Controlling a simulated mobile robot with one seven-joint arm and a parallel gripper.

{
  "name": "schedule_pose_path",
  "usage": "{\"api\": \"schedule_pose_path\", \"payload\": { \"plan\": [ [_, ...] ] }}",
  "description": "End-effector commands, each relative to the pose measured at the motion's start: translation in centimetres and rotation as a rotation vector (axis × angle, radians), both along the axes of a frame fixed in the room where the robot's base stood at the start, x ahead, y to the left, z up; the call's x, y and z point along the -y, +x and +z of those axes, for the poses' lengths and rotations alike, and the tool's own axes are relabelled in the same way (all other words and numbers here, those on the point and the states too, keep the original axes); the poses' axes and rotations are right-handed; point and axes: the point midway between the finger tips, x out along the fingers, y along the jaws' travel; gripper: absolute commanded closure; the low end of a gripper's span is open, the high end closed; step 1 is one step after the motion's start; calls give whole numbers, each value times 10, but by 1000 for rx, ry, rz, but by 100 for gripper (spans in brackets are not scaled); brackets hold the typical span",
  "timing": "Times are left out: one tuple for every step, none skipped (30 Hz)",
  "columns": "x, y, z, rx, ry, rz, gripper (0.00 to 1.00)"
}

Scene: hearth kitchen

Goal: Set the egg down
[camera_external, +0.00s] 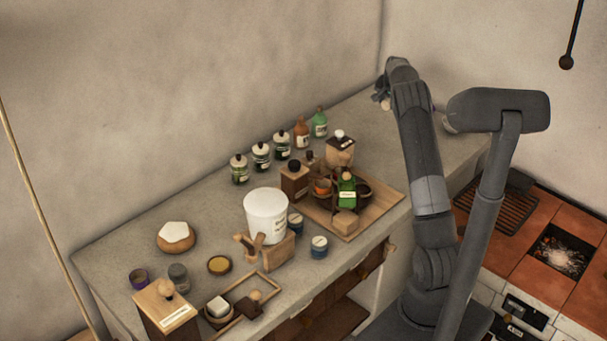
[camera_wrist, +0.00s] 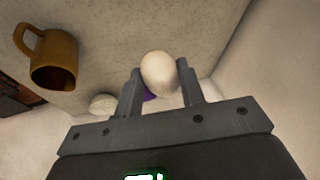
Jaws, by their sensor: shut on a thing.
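In the wrist view, a pale, smooth egg (camera_wrist: 159,73) sits between the two fingers of my gripper (camera_wrist: 160,68), which is shut on it. The grey countertop (camera_wrist: 112,30) lies beyond the egg. I cannot tell whether the egg touches it. In the external view, my gripper (camera_external: 381,98) is at the far back end of the counter, near the wall corner. The egg is small and mostly hidden there by my arm.
A brown mug (camera_wrist: 52,60) lies left of the egg in the wrist view. A pale round thing (camera_wrist: 103,103) and a purple thing (camera_wrist: 150,95) show behind the fingers. Bottles (camera_external: 302,134), a wooden tray (camera_external: 388,204) and a white tub (camera_external: 266,215) occupy the counter's middle.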

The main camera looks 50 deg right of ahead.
Motion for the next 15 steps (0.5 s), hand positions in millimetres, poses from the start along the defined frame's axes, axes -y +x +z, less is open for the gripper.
{"api": "schedule_pose_path", "payload": {
  "plan": [
    [10, -6, 2, 0, -2, -30, 75],
    [15, -10, 3, 0, -2, -49, 75],
    [22, -15, 4, 0, -2, -70, 75],
    [26, -18, 5, 1, -1, -86, 75],
    [30, -21, 5, 0, -2, -100, 75],
    [36, -26, 6, -1, -1, -119, 75],
    [36, -26, 0, -2, 3, -123, 75],
    [35, -25, -7, -2, 3, -120, 75],
    [34, -25, -14, -2, 4, -118, 75],
    [34, -25, -18, -2, 2, -117, 75],
    [34, -25, -21, -1, 2, -117, 75],
    [34, -25, -26, -1, 2, -117, 75],
    [34, -25, -33, -2, 2, -117, 75],
    [34, -25, -38, -2, 2, -116, 75],
    [34, -24, -43, -2, 2, -116, 75]
  ]
}}
